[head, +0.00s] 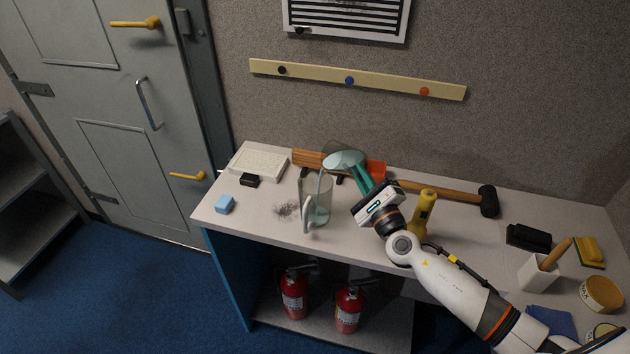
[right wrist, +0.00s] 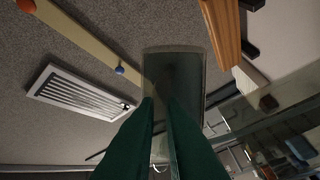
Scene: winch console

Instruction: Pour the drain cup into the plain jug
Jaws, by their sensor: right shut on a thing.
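The plain jug (head: 318,211) is clear glass and stands upright on the bench, its handle toward the front. My right gripper (head: 359,174) is shut on the drain cup (head: 343,160), a pale see-through cup held tilted above and just right of the jug. In the right wrist view the cup (right wrist: 173,70) shows as a dark translucent shape beyond the green fingers (right wrist: 162,125). A thin pale streak shows near the jug's mouth; I cannot tell if it is liquid. The cup's contents are hidden. My left gripper is out of view.
A dark smudge (head: 286,210), blue block (head: 225,204), black block (head: 250,181) and white tray (head: 236,163) are left of the jug.

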